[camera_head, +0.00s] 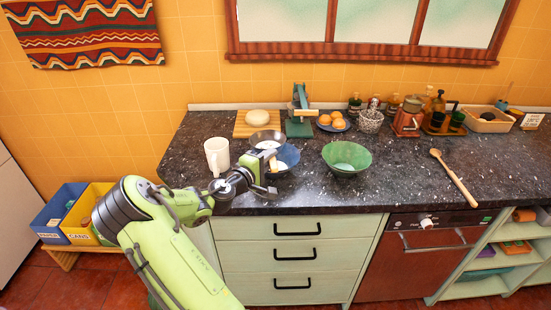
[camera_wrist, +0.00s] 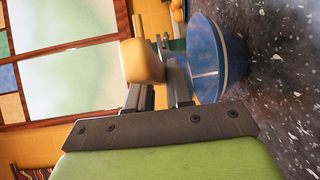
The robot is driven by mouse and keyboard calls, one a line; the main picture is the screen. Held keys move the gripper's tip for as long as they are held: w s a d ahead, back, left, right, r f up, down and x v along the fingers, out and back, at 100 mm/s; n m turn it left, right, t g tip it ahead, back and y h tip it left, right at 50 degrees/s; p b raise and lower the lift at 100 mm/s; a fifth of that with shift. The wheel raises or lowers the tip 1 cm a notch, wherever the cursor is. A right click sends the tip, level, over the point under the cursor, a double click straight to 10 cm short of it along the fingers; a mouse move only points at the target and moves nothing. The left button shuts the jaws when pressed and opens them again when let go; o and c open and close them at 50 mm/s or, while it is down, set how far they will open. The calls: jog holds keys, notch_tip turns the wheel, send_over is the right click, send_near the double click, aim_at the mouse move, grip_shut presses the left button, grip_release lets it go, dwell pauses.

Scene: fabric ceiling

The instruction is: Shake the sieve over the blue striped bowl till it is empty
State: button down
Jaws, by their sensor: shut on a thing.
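In the wrist view, my gripper (camera_wrist: 160,85) is shut on a pale wooden handle (camera_wrist: 142,62), seen end-on. The blue bowl (camera_wrist: 207,58) with a light stripe stands close beside it there. In the head view, a round grey metal sieve (camera_head: 266,138) shows just behind and left of the bowl's rim, seemingly level with or above it. A pale piece (camera_head: 278,166) shows at the bowl's near side, probably the handle. The sieve's contents cannot be made out.
A green bowl (camera_head: 346,158) stands to the right, a white mug (camera_head: 217,156) to the left. Behind are a wooden board (camera_head: 245,129), a green scale (camera_head: 299,125) and a plate of oranges (camera_head: 332,122). A wooden spoon (camera_head: 455,178) lies right; the counter before it is clear.

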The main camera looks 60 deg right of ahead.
jog(key=s+d, duration=0.3)
jog(key=s, duration=0.1)
jog(key=w+a, duration=0.1)
jog(key=w, duration=0.1)
jog(key=w+a, duration=0.2)
notch_tip(320, 180, up, 5)
jog(key=p, duration=0.4)
jog(key=shift+r, duration=0.15)
